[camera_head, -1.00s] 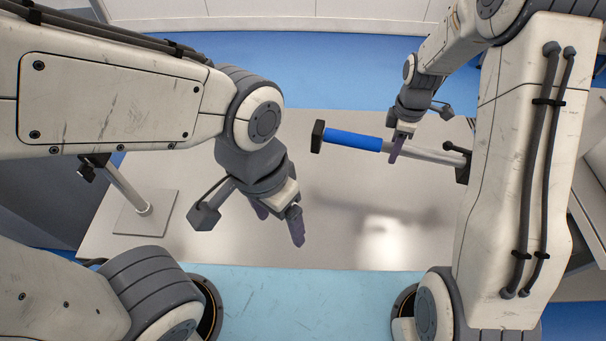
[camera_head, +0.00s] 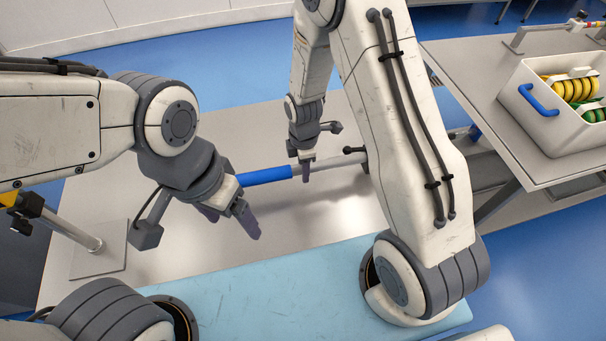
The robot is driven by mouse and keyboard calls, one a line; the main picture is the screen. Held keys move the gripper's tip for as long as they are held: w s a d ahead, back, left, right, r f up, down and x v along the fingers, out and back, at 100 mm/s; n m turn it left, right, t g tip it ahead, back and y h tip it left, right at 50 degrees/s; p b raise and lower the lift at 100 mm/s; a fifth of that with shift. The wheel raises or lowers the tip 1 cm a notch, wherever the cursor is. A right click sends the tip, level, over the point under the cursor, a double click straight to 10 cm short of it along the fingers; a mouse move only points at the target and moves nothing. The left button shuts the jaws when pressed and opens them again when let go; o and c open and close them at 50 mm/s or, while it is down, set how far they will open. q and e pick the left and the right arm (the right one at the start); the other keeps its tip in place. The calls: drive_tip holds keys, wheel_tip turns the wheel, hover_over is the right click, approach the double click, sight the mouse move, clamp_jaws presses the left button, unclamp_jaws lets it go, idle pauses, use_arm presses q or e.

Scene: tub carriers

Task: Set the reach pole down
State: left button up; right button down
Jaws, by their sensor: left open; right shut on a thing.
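The reach pole has a blue grip (camera_head: 265,176) and a silver shaft (camera_head: 332,164). It lies nearly level across the pale table, in the middle of the head view. My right gripper (camera_head: 306,173) is shut on the pole near where blue meets silver. The pole's left end is hidden behind my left wrist, and its right part passes behind my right arm. I cannot tell whether the pole touches the table. My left gripper (camera_head: 231,221) is open and empty, left of and nearer than the blue grip.
A metal post on a square base plate (camera_head: 98,262) stands at the table's left. At right, a grey table (camera_head: 470,75) carries a white tub (camera_head: 548,125) with a blue handle and yellow and green items inside. The pale table (camera_head: 300,218) is clear in front of the pole.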

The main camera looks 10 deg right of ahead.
drive_tip(key=shift+a+f+p, duration=0.1)
drive_tip(key=shift+f+p, duration=0.35)
drive_tip(key=shift+f, duration=1.55)
drive_tip(key=c, duration=0.5)
unclamp_jaws()
wheel_tip(320, 180, up, 11)
drive_tip(key=shift+r+b, duration=0.2)
drive_tip(key=shift+b, duration=0.75)
drive_tip(key=s+a+r+m, duration=0.2)
drive_tip(key=s+r+m, duration=0.1)
drive_tip(key=s, duration=0.4)
drive_tip(key=s+a+r+m, duration=0.2)
drive_tip(key=s+r+m, duration=0.2)
drive_tip(key=s+r, duration=0.2)
drive_tip(key=s+a+r+m+y, duration=0.1)
drive_tip(key=s+a+r+m, duration=0.2)
drive_tip(key=s+r, duration=0.2)
drive_tip(key=shift+s+a+r+m, duration=0.1)
drive_tip(key=shift+s+r+m, duration=0.1)
drive_tip(key=shift+s, duration=0.7)
drive_tip(key=shift+s+r+m, duration=0.1)
drive_tip(key=shift+s+m, duration=0.1)
drive_tip(key=shift+s, duration=0.65)
